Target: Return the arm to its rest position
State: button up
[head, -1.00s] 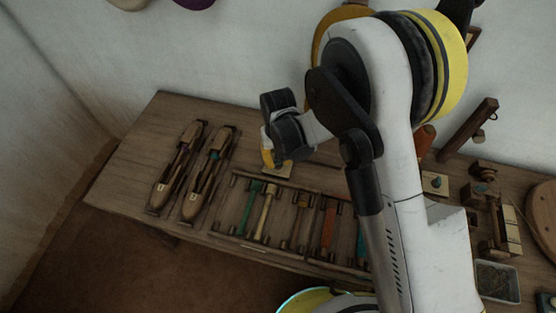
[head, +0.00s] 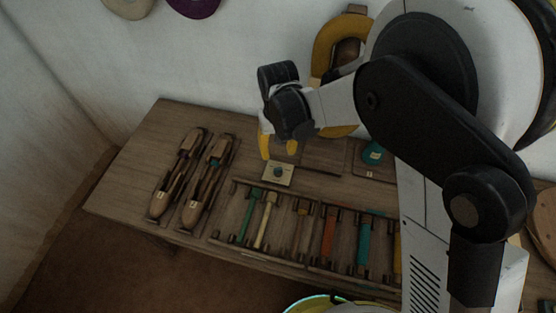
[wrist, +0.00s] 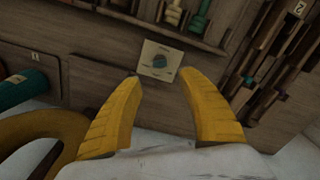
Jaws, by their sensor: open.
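My gripper (head: 278,147) has yellow fingers and hangs above the back of the wooden bench (head: 150,130). In the wrist view my gripper (wrist: 160,95) has its two fingers spread apart with nothing between them. The card also shows in the head view (head: 278,173), just below the fingers. My arm is bent and fills the right of the head view, hiding the right part of the bench.
Two wooden shuttles (head: 178,175) lie at the bench's left. A rack (head: 265,250) holds several coloured bobbins along the front. A yellow ring-shaped thing (head: 325,50) is at the wall behind my gripper. A teal spool (head: 373,153) sits near my arm. The bench's far left is clear.

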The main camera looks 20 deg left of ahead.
jog(key=shift+r, duration=1.1)
jog(key=w+d+r+m+t+y, duration=0.1)
jog(key=d+r, duration=0.6)
jog(key=d, duration=0.2)
jog(key=w+d+r+m+t, duration=0.1)
jog(key=d+r+m+t, duration=0.1)
jog(key=d+r, duration=0.6)
jog(key=s+d+r+m+t, duration=0.1)
jog(key=s+d, duration=0.2)
jog(key=d, duration=0.3)
jog(key=s+d+r+m+t, duration=0.1)
jog(key=s+d, duration=0.3)
jog(key=d, duration=0.3)
jog(key=s+d+r+m+t+h, duration=0.1)
jog(key=s+d+m+t, duration=0.1)
jog(key=d, duration=0.5)
jog(key=shift+s+d, duration=0.2)
jog(key=shift+s, duration=0.45)
